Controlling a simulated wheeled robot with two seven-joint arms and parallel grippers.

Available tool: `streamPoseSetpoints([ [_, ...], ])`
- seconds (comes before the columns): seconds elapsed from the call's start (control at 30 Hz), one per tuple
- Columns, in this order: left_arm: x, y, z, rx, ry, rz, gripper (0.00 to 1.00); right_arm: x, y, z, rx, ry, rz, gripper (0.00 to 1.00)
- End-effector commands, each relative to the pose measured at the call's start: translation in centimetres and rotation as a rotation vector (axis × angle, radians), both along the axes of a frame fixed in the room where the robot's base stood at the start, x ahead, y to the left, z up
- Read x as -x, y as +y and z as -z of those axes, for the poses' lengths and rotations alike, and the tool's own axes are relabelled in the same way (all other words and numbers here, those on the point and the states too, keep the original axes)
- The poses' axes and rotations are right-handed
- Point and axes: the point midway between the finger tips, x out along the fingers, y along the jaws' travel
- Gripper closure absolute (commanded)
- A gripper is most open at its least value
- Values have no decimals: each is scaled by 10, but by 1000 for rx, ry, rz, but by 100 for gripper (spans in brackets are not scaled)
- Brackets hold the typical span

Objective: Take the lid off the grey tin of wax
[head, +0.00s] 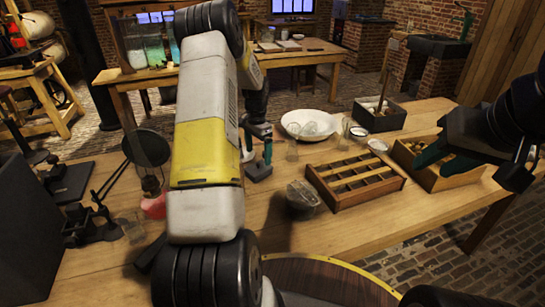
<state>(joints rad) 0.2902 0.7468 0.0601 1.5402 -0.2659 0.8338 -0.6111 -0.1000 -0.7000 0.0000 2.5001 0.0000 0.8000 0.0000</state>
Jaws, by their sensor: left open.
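A grey, rounded container (303,196) stands on the wooden bench in front of the compartment tray; it may be the grey tin of wax, but I cannot tell for certain or make out a separate lid. My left gripper (257,160) is open, pointing down over the bench behind and left of that container, apart from it. Teal shows on its finger. My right gripper (445,160) reaches in from the right over an open wooden box; teal parts show at its end, and I cannot make out its jaw opening or anything held.
The wooden compartment tray (340,196) lies right of the container. A white bowl (297,119) and a grey box (379,120) stand behind. The open wooden box (440,182) is at the right. Dark apparatus (88,222) stands at the left. My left arm hides part of the bench.

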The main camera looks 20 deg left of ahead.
Motion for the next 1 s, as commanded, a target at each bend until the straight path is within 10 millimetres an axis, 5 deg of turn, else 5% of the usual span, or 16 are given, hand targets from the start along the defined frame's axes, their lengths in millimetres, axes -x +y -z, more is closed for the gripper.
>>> streamPoseSetpoints([
  [0.3,3,1,43,-1,1,0,11,0,0,0,0,0,0,64],
  [0.57,2,1,48,-1,-1,-1,11,0,0,0,0,0,0,64],
  [0.9,2,1,47,0,-1,-1,76,0,0,0,0,0,0,64],
  [1.0,2,0,47,0,-1,-1,76,0,0,0,0,0,0,64],
])
